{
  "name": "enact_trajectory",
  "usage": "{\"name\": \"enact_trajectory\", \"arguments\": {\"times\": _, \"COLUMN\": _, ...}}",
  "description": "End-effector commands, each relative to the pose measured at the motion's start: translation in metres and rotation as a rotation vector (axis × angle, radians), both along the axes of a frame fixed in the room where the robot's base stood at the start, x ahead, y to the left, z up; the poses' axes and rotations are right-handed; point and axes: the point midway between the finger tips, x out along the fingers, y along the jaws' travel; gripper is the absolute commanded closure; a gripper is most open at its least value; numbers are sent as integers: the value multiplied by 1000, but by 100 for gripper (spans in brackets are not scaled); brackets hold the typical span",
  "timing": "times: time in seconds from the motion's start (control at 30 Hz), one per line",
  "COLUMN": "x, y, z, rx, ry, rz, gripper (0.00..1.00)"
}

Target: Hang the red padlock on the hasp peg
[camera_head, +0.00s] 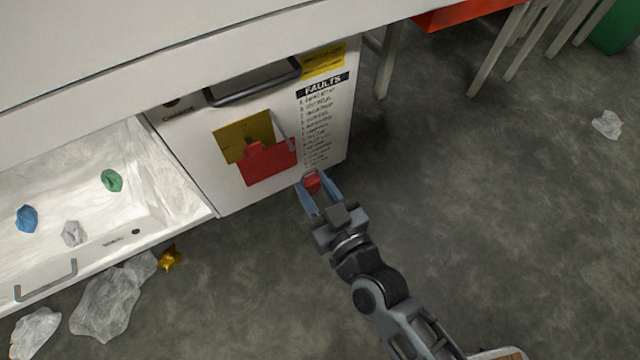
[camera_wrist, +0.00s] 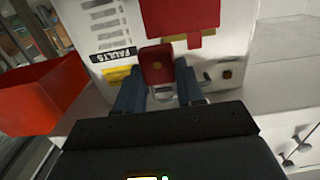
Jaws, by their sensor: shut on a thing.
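The red padlock (camera_head: 312,183) is held between the blue fingers of my gripper (camera_head: 317,190). In the wrist view the red padlock (camera_wrist: 156,64) sits between the fingertips of my gripper (camera_wrist: 157,78). My gripper is in front of the white cabinet's lower right part, to the right of and below a red plate (camera_head: 268,163). The red plate overlaps a yellow plate (camera_head: 232,138) on the cabinet front. A small dark spot (camera_head: 250,147) shows where they meet; I cannot tell whether it is the hasp peg. The padlock looks apart from the plates.
The cabinet front (camera_head: 190,150) bears a dark handle (camera_head: 252,82) and a FAULTS list (camera_head: 320,125). An open drawer (camera_head: 180,190) at left holds blue, green and grey crumpled pieces. Clear plastic (camera_head: 108,300) and a gold scrap (camera_head: 170,258) lie on the floor. Floor at right is mostly free.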

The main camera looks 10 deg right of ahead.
Motion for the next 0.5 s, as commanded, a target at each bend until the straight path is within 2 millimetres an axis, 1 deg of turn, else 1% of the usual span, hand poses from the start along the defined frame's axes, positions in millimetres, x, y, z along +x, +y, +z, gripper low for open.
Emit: {"name": "enact_trajectory", "arguments": {"times": 0.5, "x": 25, "y": 9, "z": -1, "rx": 1, "ry": -2, "rz": -1, "gripper": 95}}
